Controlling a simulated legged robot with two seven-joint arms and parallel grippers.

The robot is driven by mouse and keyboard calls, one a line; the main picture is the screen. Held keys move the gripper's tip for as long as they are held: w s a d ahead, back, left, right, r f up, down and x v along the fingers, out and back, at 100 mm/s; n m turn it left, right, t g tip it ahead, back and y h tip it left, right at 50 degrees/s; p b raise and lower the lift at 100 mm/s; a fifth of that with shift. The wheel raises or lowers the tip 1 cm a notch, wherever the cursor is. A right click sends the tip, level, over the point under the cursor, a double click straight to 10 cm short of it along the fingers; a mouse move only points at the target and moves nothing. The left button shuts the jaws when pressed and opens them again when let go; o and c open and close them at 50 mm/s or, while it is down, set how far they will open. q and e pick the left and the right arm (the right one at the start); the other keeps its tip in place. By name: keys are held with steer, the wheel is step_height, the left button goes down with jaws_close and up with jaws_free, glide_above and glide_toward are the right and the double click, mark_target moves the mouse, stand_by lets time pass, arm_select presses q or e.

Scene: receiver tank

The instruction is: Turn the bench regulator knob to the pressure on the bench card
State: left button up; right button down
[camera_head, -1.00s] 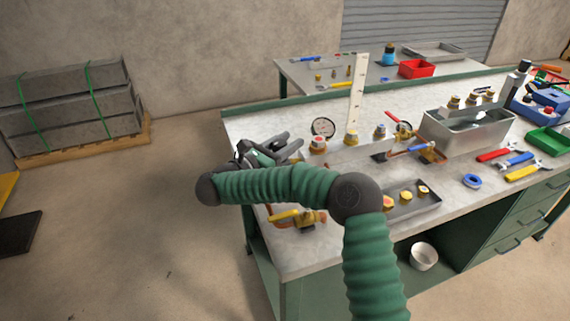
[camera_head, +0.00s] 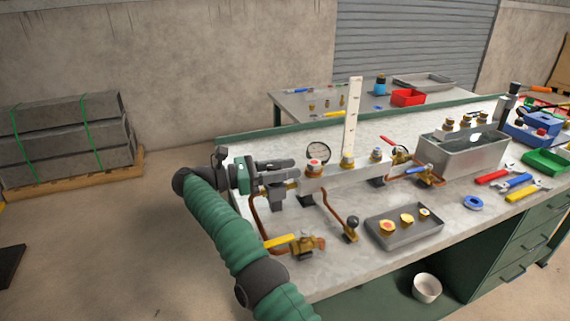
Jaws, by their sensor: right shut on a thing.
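A brass fitting shows just right of the fingertips. A round white pressure gauge (camera_head: 318,152) stands behind the manifold; its reading is too small to make out. A tall white marked strip (camera_head: 352,120) stands upright behind a brass fitting; I cannot tell whether it is the bench card.
A grey tray (camera_head: 405,240) with brass fittings lies in front of the manifold. A yellow-handled valve (camera_head: 300,242) and copper pipes are near the front left edge. A metal tank (camera_head: 460,152), wrenches and a green bin (camera_head: 546,163) are at the right.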

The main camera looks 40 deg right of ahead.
stand_by(0.4)
steer(key=c, duration=0.9)
jaws_free()
steer(key=shift+w, duration=0.1)
steer(key=shift+c, duration=0.2)
steer(key=shift+f, duration=0.1)
